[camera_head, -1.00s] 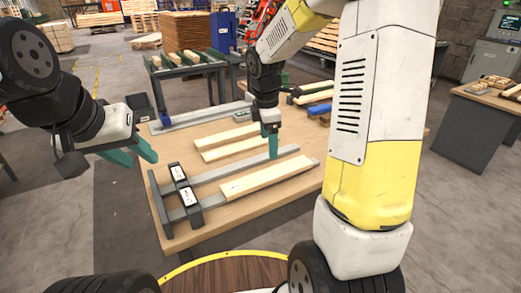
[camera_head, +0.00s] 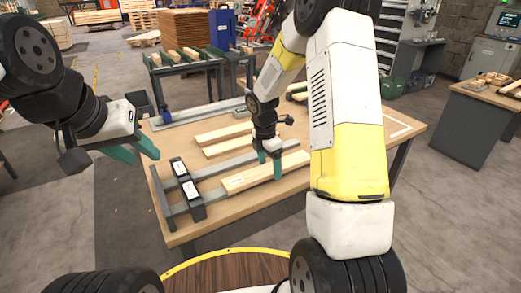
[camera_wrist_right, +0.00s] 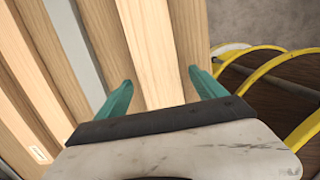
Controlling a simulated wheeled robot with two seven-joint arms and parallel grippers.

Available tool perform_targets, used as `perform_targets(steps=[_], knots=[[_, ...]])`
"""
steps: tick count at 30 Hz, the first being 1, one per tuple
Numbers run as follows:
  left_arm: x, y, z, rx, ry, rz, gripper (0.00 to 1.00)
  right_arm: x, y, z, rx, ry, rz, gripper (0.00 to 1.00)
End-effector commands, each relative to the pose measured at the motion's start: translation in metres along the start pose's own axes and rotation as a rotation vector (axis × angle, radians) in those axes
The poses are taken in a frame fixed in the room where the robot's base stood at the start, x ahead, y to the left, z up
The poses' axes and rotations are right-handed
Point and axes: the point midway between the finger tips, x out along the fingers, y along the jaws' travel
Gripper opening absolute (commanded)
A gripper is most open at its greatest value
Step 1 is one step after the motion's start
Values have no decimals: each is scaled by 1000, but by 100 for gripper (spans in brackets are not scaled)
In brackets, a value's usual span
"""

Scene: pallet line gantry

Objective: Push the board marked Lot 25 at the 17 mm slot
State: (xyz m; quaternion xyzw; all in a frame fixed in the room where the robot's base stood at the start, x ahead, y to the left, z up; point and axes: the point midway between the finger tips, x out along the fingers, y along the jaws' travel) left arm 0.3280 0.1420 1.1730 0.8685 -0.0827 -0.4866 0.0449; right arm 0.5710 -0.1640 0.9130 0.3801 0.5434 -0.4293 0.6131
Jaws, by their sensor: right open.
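A pale board (camera_head: 243,181) lies along the near grey rail on the table, its left end a little short of the near dark slot block (camera_head: 192,190). A second slot block (camera_head: 180,168) stands behind it. Both bear white labels too small to read, as is the mark on the board. My right gripper (camera_head: 270,166) is open, low over this board's right part. In the right wrist view, its teal fingers (camera_wrist_right: 162,95) stand either side of a pale board (camera_wrist_right: 150,45); contact cannot be told. My left gripper (camera_head: 134,151) is open and empty, left of the table.
Two more boards (camera_head: 224,131) lie behind on the table (camera_head: 235,220). A long grey rail (camera_head: 200,114) runs along its back edge. A green-railed stand (camera_head: 185,65) with boards is behind. The table's front left area is clear.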

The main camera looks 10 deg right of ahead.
Motion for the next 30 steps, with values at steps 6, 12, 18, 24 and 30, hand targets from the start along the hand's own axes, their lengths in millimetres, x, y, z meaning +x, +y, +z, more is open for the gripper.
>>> perform_targets(steps=[6,12,18,24,30], knots=[[0,0,0,0,0,0,36,1,0,0,1,0,0,80],[0,0,0,0,0,0,36,1,0,0,1,0,0,49],[0,0,0,0,0,0,36,0,0,0,1,0,0,9],[0,0,0,0,0,0,36,2,0,0,2,0,0,5],[0,0,0,0,0,0,36,2,0,0,2,0,0,5]])
